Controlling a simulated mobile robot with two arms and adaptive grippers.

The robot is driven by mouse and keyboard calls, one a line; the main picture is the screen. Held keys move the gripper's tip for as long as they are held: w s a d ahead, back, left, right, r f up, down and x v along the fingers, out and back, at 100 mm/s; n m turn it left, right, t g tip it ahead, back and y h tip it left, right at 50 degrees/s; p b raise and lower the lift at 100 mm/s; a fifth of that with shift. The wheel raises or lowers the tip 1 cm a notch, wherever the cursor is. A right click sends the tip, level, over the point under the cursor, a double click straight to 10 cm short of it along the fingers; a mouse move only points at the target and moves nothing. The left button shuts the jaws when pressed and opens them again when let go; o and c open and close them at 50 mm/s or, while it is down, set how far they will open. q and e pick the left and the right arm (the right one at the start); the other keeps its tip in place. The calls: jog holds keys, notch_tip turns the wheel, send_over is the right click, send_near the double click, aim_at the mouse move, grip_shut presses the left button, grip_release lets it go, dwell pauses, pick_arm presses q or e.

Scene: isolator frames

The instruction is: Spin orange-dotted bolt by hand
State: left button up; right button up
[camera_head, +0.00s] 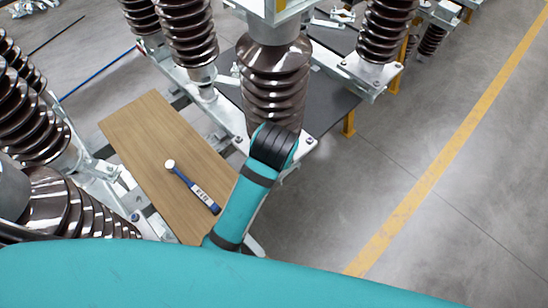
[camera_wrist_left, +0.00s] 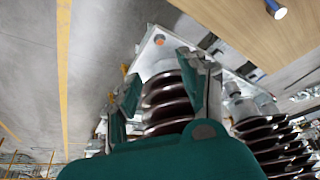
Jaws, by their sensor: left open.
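The orange-dotted bolt (camera_wrist_left: 160,40) shows in the left wrist view on the pale metal base plate, near its corner. I cannot pick out its orange dot in the head view. My left gripper (camera_wrist_left: 164,70) is open, with its two teal fingers spread in front of the brown ribbed insulator. The bolt shows beyond the fingertips, apart from them, and nothing is held. In the head view a teal arm of mine reaches up to the insulator's base and its gripper is hidden. My right gripper is not in view.
A wooden board (camera_head: 150,125) lies left of the arm with a blue-handled, white-headed tool (camera_head: 192,187) on it. A brown ribbed insulator (camera_head: 275,75) stands just beyond the arm, and others stand left and behind. The floor (camera_head: 420,130) to the right is clear.

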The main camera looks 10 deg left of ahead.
pick_arm(q)
jog(key=p+x, duration=0.2)
jog(key=x, duration=1.5)
jog(key=shift+w+a, duration=0.1)
jog(key=shift+w, duration=0.1)
grip_shut()
